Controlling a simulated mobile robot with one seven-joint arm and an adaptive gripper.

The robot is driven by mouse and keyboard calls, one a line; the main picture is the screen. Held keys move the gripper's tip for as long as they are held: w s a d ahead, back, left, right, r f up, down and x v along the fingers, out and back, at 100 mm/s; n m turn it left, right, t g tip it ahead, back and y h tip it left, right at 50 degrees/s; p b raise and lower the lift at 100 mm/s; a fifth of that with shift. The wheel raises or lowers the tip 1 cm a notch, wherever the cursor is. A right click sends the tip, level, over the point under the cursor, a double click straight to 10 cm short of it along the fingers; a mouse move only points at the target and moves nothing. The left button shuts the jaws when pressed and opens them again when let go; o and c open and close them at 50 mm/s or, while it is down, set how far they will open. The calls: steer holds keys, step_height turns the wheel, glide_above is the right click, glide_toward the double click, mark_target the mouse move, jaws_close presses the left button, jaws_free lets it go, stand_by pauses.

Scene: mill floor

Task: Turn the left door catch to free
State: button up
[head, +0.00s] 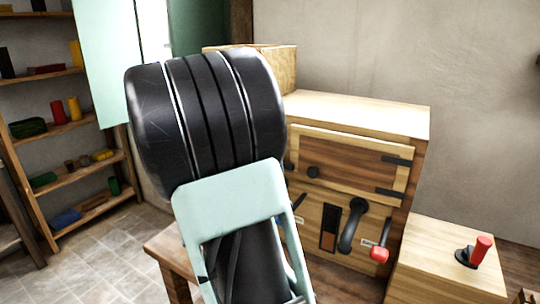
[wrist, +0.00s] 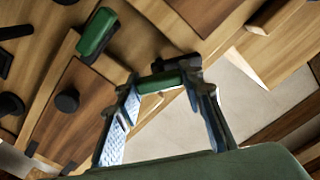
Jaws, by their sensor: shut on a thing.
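The wooden cabinet door (head: 340,168) has a dark round knob; it also shows tilted in the wrist view (wrist: 85,125). A door catch with a green handle (wrist: 157,83) and a black base sits by the door's edge. My gripper (wrist: 163,90) is shut on this handle, with a finger at each end of the visible green part. A second green-handled catch (wrist: 97,35) sits apart, up and left in the wrist view. In the head view my arm hides my gripper and both catches. I cannot tell how far the held catch is turned.
Below the door are a black curved handle (head: 352,226) and a red-tipped lever (head: 379,253). A low wooden box (head: 440,255) with a red-topped stick stands at right. Shelves (head: 60,125) with small goods stand at left. Tiled floor (head: 105,245) shows clear between.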

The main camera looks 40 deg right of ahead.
steer(key=m+b, duration=0.4)
steer(key=b, duration=0.1)
steer(key=shift+f, duration=0.35)
steer(key=m+b, duration=0.3)
steer(key=shift+r, duration=0.15)
steer(key=o, duration=1.2)
steer(key=shift+r, duration=0.1)
steer(key=v, duration=1.2)
